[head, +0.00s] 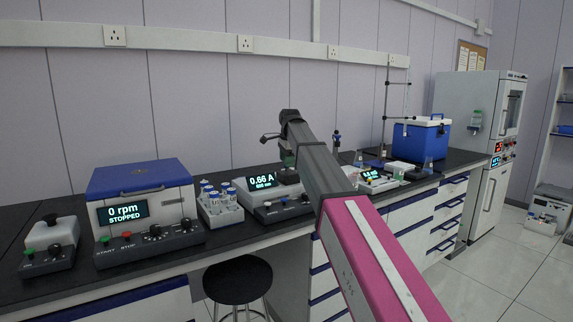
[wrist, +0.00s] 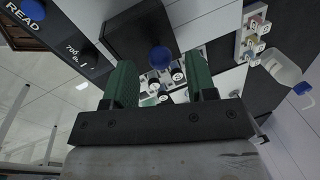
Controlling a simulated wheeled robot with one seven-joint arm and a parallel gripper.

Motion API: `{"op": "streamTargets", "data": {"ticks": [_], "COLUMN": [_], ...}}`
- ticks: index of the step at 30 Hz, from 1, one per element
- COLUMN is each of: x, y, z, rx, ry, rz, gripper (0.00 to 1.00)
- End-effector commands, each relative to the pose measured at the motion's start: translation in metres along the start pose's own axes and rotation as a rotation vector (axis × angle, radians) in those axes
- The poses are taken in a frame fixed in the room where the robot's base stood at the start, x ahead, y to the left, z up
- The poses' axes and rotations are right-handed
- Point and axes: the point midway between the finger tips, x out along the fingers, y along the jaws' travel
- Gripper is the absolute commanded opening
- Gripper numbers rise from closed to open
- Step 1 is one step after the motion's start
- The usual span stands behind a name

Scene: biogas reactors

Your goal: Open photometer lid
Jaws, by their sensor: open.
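The photometer (head: 262,182) stands on the bench in the head view, its display reading 0.66 A. My arm reaches in front of its right side and partly hides it. In the wrist view its dark front panel with the READ label (wrist: 22,15) is at the upper left. A dark square part, which looks like the lid (wrist: 135,32), is at the top centre. A round blue knob (wrist: 160,58) shows at its lower edge, between my fingers in the picture. My gripper (wrist: 160,82) is open and empty, with green fingers; it also shows above the photometer (head: 286,156).
A vial rack (head: 220,208) and a blue-lidded centrifuge (head: 142,185) stand left of the photometer. Another small instrument (head: 375,180) and a blue cool box (head: 428,138) are to the right. A black stool (head: 238,280) stands before the bench.

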Motion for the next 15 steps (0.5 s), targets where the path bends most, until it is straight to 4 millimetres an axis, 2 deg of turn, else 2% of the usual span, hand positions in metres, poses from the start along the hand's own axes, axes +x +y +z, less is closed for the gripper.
{"op": "streamTargets", "data": {"ticks": [6, 15], "x": [0.016, 0.017], "y": [0.0, 0.0], "z": [0.0, 0.0], "rx": [0.0, 0.0], "ry": [0.0, 0.0], "rz": [0.001, 0.0], "gripper": [0.51, 0.51]}}
